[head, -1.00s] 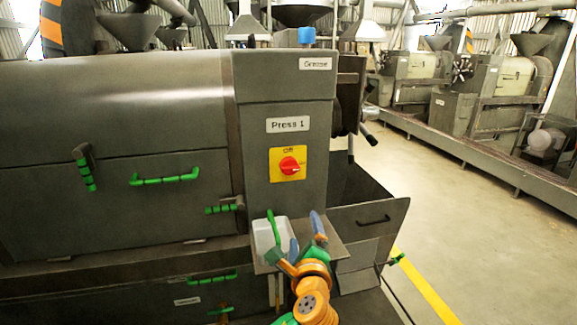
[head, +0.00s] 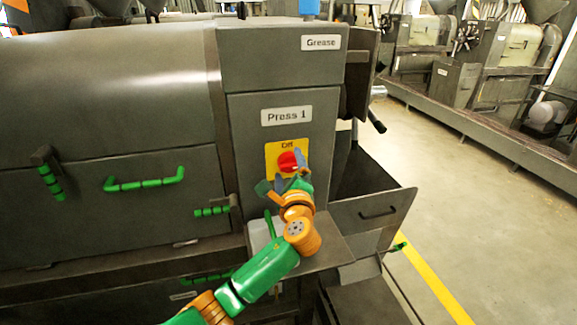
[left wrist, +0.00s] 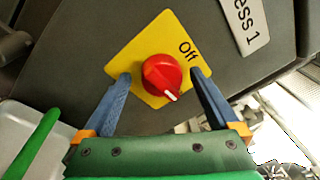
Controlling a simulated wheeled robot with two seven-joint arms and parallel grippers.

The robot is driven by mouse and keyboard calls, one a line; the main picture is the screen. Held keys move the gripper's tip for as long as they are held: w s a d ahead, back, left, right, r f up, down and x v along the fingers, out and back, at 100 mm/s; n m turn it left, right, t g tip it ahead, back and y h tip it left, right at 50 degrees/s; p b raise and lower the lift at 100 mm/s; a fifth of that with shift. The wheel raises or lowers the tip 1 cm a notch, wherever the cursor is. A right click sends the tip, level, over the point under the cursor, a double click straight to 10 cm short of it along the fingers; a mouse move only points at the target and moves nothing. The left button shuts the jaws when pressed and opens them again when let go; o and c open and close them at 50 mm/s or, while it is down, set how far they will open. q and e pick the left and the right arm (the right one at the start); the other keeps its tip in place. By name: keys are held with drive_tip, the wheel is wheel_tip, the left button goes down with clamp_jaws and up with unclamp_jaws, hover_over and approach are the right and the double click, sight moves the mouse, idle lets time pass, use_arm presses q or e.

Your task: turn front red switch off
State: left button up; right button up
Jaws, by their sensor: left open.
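The red switch (head: 288,161) is a round knob on a yellow plate (head: 272,150) on the grey front of Press 1. In the left wrist view the red knob (left wrist: 162,75) has a white mark that points down and right, away from the "Off" label (left wrist: 187,48). My left gripper (head: 285,172) is in front of the plate and partly hides it in the head view. Its blue fingers (left wrist: 160,77) are open, one on each side of the knob, with gaps to it; I cannot tell their depth from the plate. My right gripper is not in view.
A white container (head: 258,236) with a green handle stands on a small shelf below the switch. A metal chute box (head: 375,205) juts out at the right. Green handles (head: 145,184) stick out of the press at the left. The floor farther right is open.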

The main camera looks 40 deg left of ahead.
use_arm(q)
drive_tip(key=shift+w+a+f, duration=0.1)
drive_tip(key=shift+w, duration=0.05)
drive_tip(key=shift+s+d, duration=0.2)
drive_tip(key=c, duration=1.4)
drive_tip(key=shift+f+n+b, duration=0.2)
drive_tip(key=shift+n+b, duration=0.8)
drive_tip(key=shift+b, duration=0.15)
drive_tip(key=n+y+b, duration=0.1)
drive_tip(key=n+b, duration=0.4)
drive_tip(key=n, duration=0.1)
drive_tip(key=n+y+b, duration=0.1)
drive_tip(key=n+b, duration=0.4)
drive_tip(key=b, duration=0.1)
drive_tip(key=n+y+b, duration=0.1)
drive_tip(key=n+b, duration=0.4)
drive_tip(key=n, duration=0.1)
drive_tip(key=shift+w+d+f+n+g+b, duration=0.2)
drive_tip(key=shift+n+g+b, duration=0.1)
drive_tip(key=shift+g+b, duration=0.1)
